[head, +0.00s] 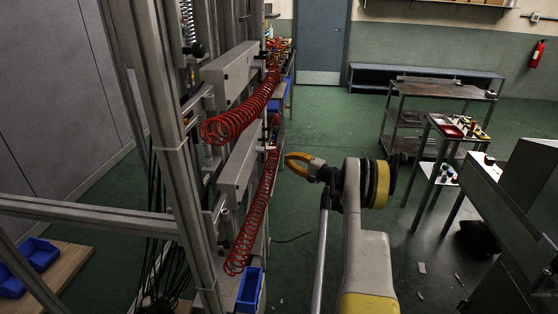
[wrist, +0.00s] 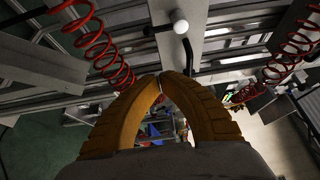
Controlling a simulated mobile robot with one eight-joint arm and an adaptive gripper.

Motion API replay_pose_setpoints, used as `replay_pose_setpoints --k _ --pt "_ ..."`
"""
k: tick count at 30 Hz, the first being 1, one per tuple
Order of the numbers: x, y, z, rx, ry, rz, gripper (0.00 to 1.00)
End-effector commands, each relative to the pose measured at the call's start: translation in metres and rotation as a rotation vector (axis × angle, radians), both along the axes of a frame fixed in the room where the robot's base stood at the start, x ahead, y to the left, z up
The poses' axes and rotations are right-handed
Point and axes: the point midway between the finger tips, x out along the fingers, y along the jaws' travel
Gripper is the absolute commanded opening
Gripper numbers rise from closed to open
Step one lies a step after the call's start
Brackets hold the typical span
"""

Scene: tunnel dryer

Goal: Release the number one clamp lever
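My gripper (head: 288,160) is out in front of the metal frame, to the right of the red coiled hoses. Its curved yellow-orange fingers also show in the wrist view (wrist: 160,76). Their tips come together, with nothing visible between them. Beyond the tips, in the wrist view, a dark bent lever (wrist: 188,56) with a pale round knob (wrist: 180,27) stands against a light grey beam. The fingers appear apart from it. I cannot tell whether this is the number one clamp lever; no number is readable. In the head view no clamp lever is clearly recognizable.
Red coiled hoses hang from the frame, an upper one (head: 225,128) and a lower one (head: 240,255). Grey boxes (head: 229,75) are mounted on the frame. A blue bin (head: 250,290) sits low beside it. Carts (head: 440,90) stand right; green floor between is mostly open.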

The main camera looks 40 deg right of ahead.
Motion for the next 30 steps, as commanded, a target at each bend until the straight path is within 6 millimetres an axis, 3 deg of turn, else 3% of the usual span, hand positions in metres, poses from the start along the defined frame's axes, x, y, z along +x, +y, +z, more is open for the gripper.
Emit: replay_pose_setpoints --k 13,21,30 --pt "0.091 0.017 -0.004 0.000 0.000 0.002 0.00" --pt "0.071 0.045 -0.002 0.000 0.000 0.000 0.00" --pt "0.068 0.051 0.000 0.000 0.000 0.000 0.00"
